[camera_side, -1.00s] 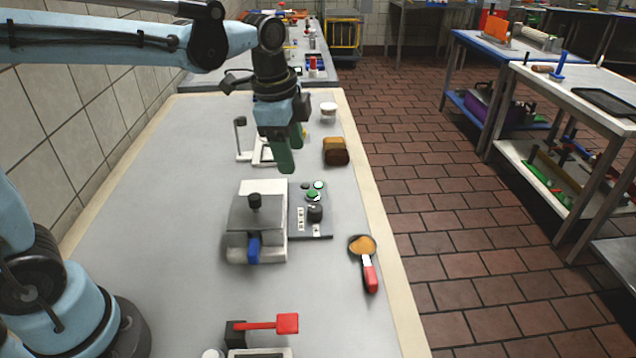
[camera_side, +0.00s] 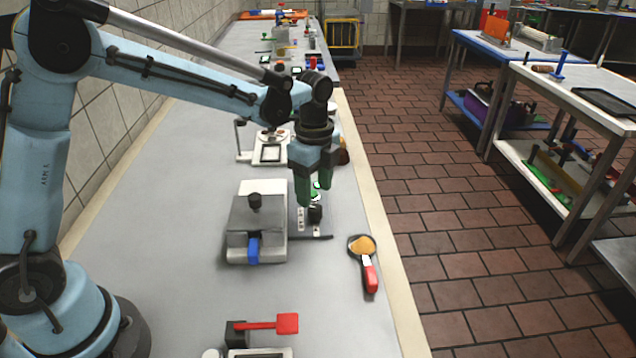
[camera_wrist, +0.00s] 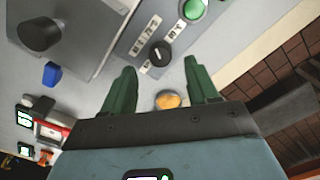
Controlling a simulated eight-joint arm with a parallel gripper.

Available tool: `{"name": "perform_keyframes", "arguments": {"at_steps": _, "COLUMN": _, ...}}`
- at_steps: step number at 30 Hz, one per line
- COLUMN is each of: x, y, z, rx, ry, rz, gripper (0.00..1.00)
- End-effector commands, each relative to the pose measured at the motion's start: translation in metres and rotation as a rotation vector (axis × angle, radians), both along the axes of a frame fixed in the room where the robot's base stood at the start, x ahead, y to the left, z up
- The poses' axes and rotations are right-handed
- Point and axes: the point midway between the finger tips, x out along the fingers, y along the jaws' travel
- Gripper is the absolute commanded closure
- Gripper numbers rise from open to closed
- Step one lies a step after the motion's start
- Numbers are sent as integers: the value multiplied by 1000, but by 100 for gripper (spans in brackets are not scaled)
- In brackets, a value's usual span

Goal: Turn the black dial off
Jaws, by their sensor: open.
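The black dial (camera_side: 315,214) sits on the grey control panel (camera_side: 322,236), to the right of a grey machine with a black knob on its lid. In the wrist view the dial (camera_wrist: 159,53) is a round black knob with a pale line on it, between white label strips. Green buttons on the panel show beyond the dial; one green button (camera_wrist: 192,9) is at the top of the wrist view. My gripper (camera_side: 317,198) is open and empty, fingers pointing down, above the panel near the dial. In the wrist view its green fingers (camera_wrist: 162,88) stand apart, with the dial beyond their tips. My gripper hides part of the panel.
The grey machine (camera_side: 270,215) with a blue handle (camera_side: 253,250) stands close left of the panel. A red-handled scoop (camera_side: 369,275) of orange powder lies at right near the counter edge. A red lever (camera_side: 270,324) is at the front. The counter at left is clear.

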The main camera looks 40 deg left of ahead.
Motion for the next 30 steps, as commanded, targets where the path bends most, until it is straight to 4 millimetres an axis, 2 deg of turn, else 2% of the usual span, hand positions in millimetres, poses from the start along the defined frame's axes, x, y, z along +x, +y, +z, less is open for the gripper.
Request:
{"name": "perform_keyframes", "arguments": {"at_steps": 3, "x": 0, "y": 0, "z": -20, "rx": 0, "ry": 0, "rz": 1, "gripper": 41}}
{"name": "perform_keyframes", "arguments": {"at_steps": 9, "x": 0, "y": 0, "z": -41, "rx": 0, "ry": 0, "rz": 1, "gripper": 41}}
{"name": "perform_keyframes", "arguments": {"at_steps": 21, "x": 0, "y": 0, "z": -47, "rx": 0, "ry": 0, "rz": 1, "gripper": 41}}
{"name": "perform_keyframes", "arguments": {"at_steps": 30, "x": 0, "y": 0, "z": -47, "rx": 0, "ry": 0, "rz": 1, "gripper": 87}}
